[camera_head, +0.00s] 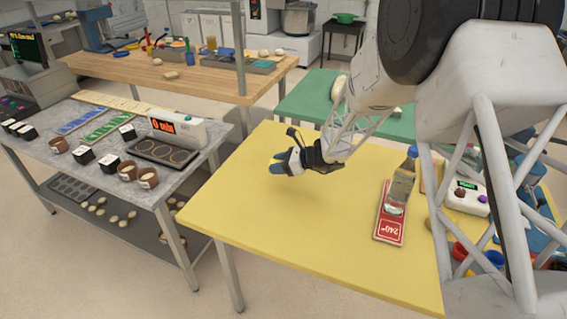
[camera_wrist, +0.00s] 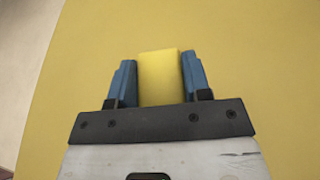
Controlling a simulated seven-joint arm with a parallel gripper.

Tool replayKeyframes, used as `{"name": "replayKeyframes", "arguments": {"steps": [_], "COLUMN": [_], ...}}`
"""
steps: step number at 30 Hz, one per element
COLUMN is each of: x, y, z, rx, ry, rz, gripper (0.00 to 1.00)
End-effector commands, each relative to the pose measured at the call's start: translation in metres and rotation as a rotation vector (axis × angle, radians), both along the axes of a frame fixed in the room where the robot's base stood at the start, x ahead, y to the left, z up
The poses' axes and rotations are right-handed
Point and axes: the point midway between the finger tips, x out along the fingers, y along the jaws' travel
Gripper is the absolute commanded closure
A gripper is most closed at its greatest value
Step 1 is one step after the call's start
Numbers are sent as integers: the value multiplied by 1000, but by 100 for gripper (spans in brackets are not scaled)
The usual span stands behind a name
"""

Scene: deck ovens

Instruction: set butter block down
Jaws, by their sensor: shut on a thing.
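In the wrist view my gripper (camera_wrist: 158,82) has its two blue fingers on either side of a yellow butter block (camera_wrist: 159,75) and is shut on it. In the head view my gripper (camera_head: 275,167) is over the left part of the yellow table top (camera_head: 240,208). The butter block is hard to pick out there against the yellow surface. A shadow lies on the table below the gripper. I cannot tell whether the block touches the table.
A red board marked 240 (camera_head: 389,230) with a clear blue-capped bottle (camera_head: 399,185) on it stands right of the gripper. A grey table (camera_head: 85,125) with cups and a display is at the left. The yellow table's front and middle are clear.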

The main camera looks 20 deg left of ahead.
Motion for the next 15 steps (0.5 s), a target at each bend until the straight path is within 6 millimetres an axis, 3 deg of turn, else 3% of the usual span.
{"name": "replayKeyframes", "arguments": {"steps": [8,15], "x": [25,86], "y": [-9,-35], "z": [5,17], "rx": [3,6], "ry": [0,-1], "rz": [-18,-58], "gripper": [80,80]}}
